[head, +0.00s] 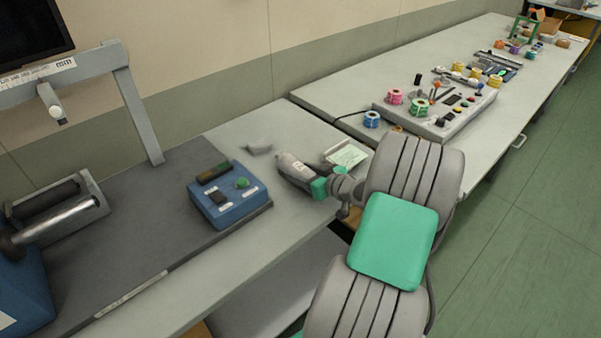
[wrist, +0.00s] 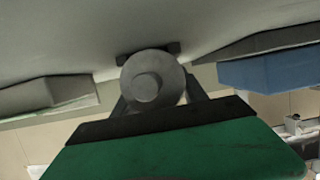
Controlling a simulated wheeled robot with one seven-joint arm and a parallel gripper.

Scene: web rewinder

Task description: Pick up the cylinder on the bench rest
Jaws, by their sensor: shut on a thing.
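The cylinder (head: 291,161) is light grey and sits in my gripper (head: 299,175) over the near bench, between the blue control box and a sloped stand. In the wrist view its round end face (wrist: 150,77), with a smaller round stub, shows between the fingers of my gripper (wrist: 155,92). My gripper is shut on it. My gripper and arm hide much of the bench beneath it, so the rest cannot be made out clearly. I cannot tell whether the cylinder touches the rest or is clear of it.
The blue control box (head: 229,195) with a green button stands to the left. A small grey block (head: 259,148) lies behind. A sloped stand with a pale panel (head: 346,155) is close on the right. Label rolls and a grey console (head: 440,118) are on the far bench.

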